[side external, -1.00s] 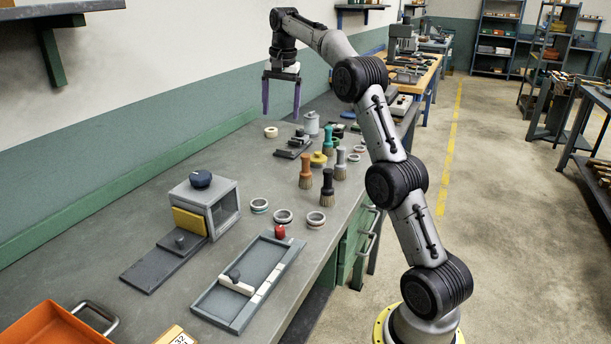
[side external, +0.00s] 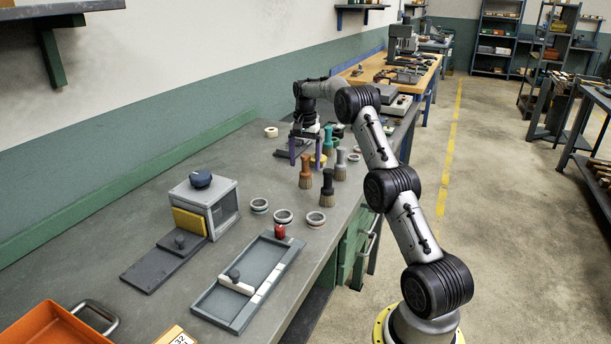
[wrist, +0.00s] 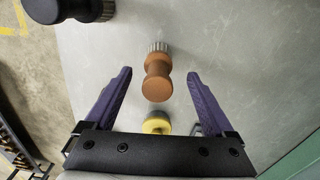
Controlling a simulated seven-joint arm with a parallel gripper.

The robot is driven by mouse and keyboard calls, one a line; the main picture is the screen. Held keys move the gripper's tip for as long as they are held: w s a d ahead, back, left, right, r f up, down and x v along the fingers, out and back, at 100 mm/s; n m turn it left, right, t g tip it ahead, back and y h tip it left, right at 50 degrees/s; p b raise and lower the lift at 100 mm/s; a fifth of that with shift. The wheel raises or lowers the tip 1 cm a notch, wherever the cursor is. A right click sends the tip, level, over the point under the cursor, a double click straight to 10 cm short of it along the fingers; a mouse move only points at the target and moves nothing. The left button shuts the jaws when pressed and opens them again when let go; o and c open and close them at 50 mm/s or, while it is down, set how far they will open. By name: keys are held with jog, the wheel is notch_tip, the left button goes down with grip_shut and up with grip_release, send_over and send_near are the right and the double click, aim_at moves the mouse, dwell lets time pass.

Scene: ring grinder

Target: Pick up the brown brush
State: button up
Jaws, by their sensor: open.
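The brown brush (side external: 306,171) stands upright on the grey bench, orange-brown handle up and bristles down. In the wrist view the brown brush (wrist: 157,80) is seen from above, between and slightly beyond my fingertips, with clear gaps on both sides. My gripper (wrist: 160,74) is open and empty, with purple fingers. In the side view my gripper (side external: 305,163) is low over the bench, around or just behind the brush's handle; the exact depth is hard to tell.
A black brush (side external: 327,186) and a grey brush (side external: 341,164) stand close to the right. A yellow knob (wrist: 157,122) sits near my gripper's base in the wrist view. Several rings, a grey box (side external: 228,208) and a tray (side external: 212,303) lie nearer the camera. Bench left of the brush is clear.

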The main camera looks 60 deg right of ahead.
aim_at(306, 175)
jog(key=shift+s+a+f, duration=0.1)
jog(key=shift+f, duration=1.3)
jog(key=shift+s+a+f, duration=0.1)
jog(key=shift+f, duration=1.3)
grip_shut()
